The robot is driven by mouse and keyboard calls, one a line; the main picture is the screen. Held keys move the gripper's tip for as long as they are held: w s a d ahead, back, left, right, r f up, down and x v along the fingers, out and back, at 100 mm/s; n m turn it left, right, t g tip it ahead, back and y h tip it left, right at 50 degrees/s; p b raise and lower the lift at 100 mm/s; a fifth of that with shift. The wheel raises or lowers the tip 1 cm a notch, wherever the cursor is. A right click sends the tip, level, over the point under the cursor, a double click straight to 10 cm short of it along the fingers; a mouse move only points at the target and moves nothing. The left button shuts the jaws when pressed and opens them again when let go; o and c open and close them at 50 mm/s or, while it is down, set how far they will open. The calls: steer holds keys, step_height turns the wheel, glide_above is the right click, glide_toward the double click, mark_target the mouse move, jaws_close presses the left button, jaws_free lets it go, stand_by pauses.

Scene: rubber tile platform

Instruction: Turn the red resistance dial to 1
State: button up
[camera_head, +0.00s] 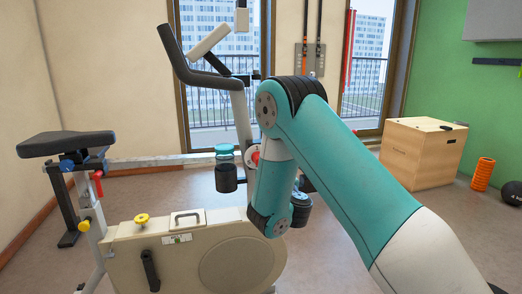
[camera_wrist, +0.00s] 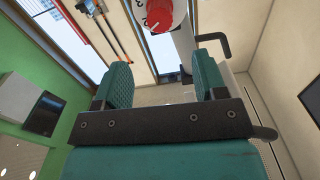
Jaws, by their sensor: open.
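The red resistance dial (camera_wrist: 159,17) sits at the top of the wrist view, on a white face with dark marks, partly cut off by the frame edge. Which mark it points to cannot be read. In the head view a small red part that looks like the dial (camera_head: 254,157) shows on the bike's front post, right beside my arm. My gripper (camera_wrist: 162,66) is open. Its two teal fingers stand wide apart with nothing between them. The dial lies beyond the fingertips, roughly centred between them and apart from them. In the head view my gripper's fingers cannot be made out.
The exercise bike's cream body (camera_head: 180,250) stands low in front, with a black saddle (camera_head: 65,143) at left and a dark handlebar (camera_head: 190,70) above. A yellow knob (camera_head: 141,219) is on the body. A wooden box (camera_head: 422,155) stands at right. Floor is open between.

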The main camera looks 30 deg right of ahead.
steer(key=p+x, duration=1.1)
steer(key=p, duration=0.2)
steer(key=shift+w+d, duration=0.1)
steer(key=shift+d, duration=0.05)
steer(key=shift+w+f, duration=0.1)
steer(key=shift+w, duration=0.4)
steer(key=shift+c, duration=0.2)
steer(key=c, duration=0.9)
steer(key=shift+d, duration=0.25)
steer(key=shift+a, duration=0.15)
